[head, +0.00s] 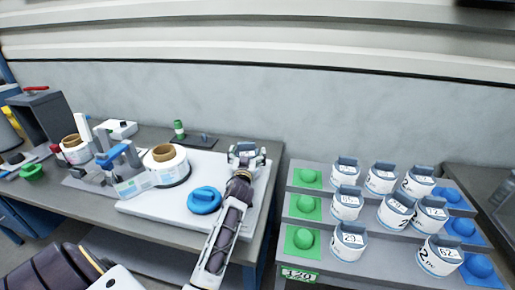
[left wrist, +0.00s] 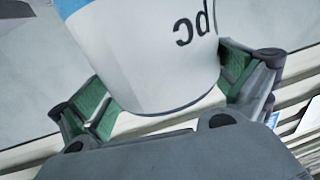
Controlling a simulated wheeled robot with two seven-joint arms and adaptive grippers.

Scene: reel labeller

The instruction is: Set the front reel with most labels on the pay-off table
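My left gripper (head: 247,158) is over the far right part of a white board (head: 150,207) on the left bench. It is shut on a white reel with a blue top (head: 246,148). In the left wrist view the reel (left wrist: 150,65) sits between the green finger pads, with "pc" lettering upside down; its number cannot be read. Whether it touches the board is unclear. A blue round piece (head: 204,200) lies on the board, left of my forearm. Several similar reels stand on the stepped rack; front-row ones include "29" (head: 348,244) and "62" (head: 438,258). My right gripper is out of view.
The grey rack (head: 375,262) has green domed pads (head: 304,238) at left and blue ones (head: 480,267) at right. A wall stands behind.

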